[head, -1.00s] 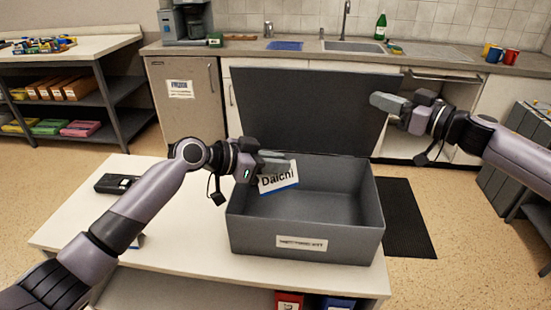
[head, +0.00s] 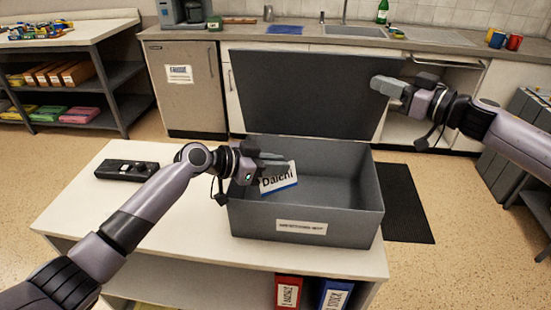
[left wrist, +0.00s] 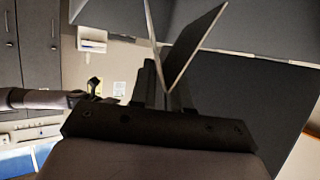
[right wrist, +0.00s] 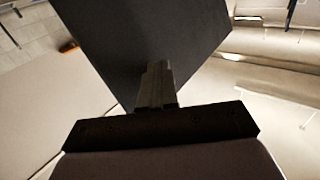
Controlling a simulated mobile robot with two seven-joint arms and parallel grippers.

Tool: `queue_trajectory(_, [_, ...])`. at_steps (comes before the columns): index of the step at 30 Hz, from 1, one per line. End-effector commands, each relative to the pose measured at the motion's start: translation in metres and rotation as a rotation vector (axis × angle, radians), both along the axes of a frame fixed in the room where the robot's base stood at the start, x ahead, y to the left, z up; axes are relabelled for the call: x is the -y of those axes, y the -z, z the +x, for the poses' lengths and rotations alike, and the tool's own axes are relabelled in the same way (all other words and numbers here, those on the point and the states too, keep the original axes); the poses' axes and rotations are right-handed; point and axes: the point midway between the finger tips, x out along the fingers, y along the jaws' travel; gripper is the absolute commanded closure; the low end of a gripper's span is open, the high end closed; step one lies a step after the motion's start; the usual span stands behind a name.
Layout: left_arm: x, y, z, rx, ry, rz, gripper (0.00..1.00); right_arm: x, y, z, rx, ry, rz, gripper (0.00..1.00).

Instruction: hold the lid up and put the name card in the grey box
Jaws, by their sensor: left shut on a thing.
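The grey box (head: 330,222) stands on the white table, its dark lid (head: 300,92) raised at the back. My left gripper (head: 270,161) is shut on the white name card (head: 278,178), which reads "Daichi" and has a blue lower edge. The card is tilted, over the left part of the box opening; how far it is below the rim is hard to tell. It also shows edge-on in the left wrist view (left wrist: 193,48). My right gripper (head: 387,86) has its fingers together at the lid's right edge; the lid fills the upper right wrist view (right wrist: 150,40).
A black device (head: 126,170) lies on the white table (head: 90,215) left of the box. Red (head: 288,291) and blue (head: 335,295) binders stand on the shelf below. A sink counter (head: 300,34) runs behind the lid. A dark mat (head: 405,205) lies on the floor at right.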

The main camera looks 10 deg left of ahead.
Motion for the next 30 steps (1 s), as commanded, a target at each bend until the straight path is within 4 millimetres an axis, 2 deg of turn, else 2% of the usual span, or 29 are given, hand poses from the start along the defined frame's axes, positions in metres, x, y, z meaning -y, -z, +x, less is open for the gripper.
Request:
queue_trajectory(18, [0.000,0.030,0.000,-0.001,0.000,0.000,1.00,0.000,0.000,0.000,0.000,0.000,0.000,1.00])
queue_trajectory(30, [0.000,0.032,0.000,0.000,0.000,0.000,1.00,0.000,0.000,0.000,0.000,0.000,0.000,1.00])
